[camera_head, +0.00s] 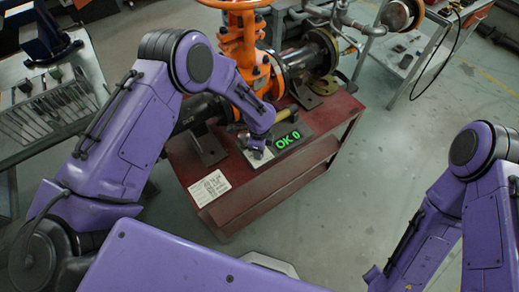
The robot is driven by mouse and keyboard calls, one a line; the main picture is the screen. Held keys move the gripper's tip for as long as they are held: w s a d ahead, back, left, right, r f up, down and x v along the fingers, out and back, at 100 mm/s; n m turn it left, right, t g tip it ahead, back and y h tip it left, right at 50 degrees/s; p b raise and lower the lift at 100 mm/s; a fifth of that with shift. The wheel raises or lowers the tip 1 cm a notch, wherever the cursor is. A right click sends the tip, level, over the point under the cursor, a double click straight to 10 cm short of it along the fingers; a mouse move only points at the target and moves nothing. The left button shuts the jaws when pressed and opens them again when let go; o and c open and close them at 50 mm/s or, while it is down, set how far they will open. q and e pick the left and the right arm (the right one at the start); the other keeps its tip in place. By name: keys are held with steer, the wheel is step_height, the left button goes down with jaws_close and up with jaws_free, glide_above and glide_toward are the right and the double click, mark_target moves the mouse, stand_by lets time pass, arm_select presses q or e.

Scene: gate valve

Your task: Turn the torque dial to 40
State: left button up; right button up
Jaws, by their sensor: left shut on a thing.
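My left gripper (257,147) reaches down at the left end of a dark box with a green display (288,141) on the red bench (245,200). The display reads "OK 0". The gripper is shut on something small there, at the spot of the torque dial. The fingers and wrist mostly hide the dial, so its pointer and marks cannot be read. My right arm shows at the right edge, but its gripper is out of the picture.
An orange gate valve (241,45) on dark flanged pipes stands behind the display. A white label card (209,187) lies at the bench's front left. A tool table (55,100) is at the left. Open floor lies to the right of the bench.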

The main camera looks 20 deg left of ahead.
arm_select(q)
steer(key=shift+n, duration=0.4)
steer(key=o, duration=1)
steer(key=shift+o, duration=0.2)
step_height(320, 180, up, 11)
steer(key=b, duration=0.1)
steer(key=shift+f, duration=0.2)
